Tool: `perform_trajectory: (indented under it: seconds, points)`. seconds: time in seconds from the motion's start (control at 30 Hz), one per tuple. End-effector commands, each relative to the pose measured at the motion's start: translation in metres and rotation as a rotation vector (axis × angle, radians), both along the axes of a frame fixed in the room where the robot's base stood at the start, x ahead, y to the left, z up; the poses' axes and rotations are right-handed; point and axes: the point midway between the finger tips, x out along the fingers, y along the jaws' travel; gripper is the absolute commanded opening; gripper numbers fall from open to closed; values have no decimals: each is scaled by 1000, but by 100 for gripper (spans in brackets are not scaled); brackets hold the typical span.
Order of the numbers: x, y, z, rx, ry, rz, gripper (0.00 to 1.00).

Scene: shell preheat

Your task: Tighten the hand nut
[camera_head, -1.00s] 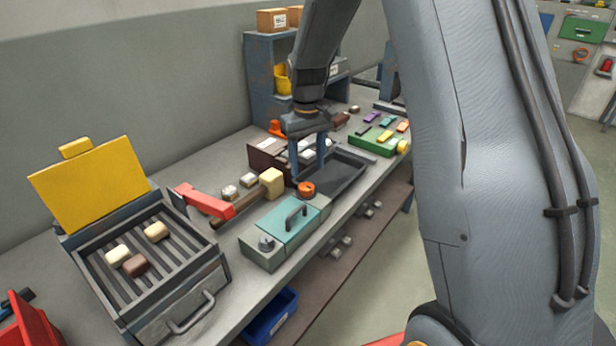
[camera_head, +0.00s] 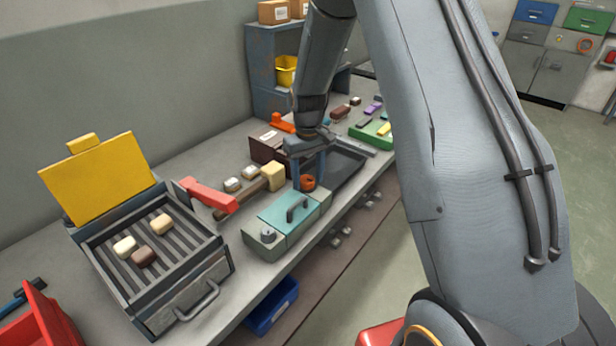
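A small round orange part (camera_head: 308,183), which looks like the hand nut, sits at the far right end of the teal-topped box (camera_head: 284,219), by the dark tray. My gripper (camera_head: 309,178) points down just above it, with its two blue-grey fingers apart. The finger tips are close to the orange part, one on each side in the picture. I cannot tell whether they touch it. The thread under it is hidden.
A grill box (camera_head: 205,268) with a raised yellow lid (camera_head: 98,180) stands at left. A red-ended tool (camera_head: 208,195) and a pale yellow block (camera_head: 272,176) lie near the teal-topped box. A dark tray (camera_head: 345,167) lies behind my gripper. A blue bin (camera_head: 272,306) is below.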

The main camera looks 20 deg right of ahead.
Motion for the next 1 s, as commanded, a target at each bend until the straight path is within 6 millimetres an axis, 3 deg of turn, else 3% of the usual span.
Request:
perform_trajectory:
  seconds: [0.03,0.23,0.63,1.0]
  points:
    - [0,0,0,0,0,0,43]
    - [0,0,0,0,0,0,12]
    - [0,1,0,0,1,-77,12]
    - [0,4,0,0,2,-373,12]
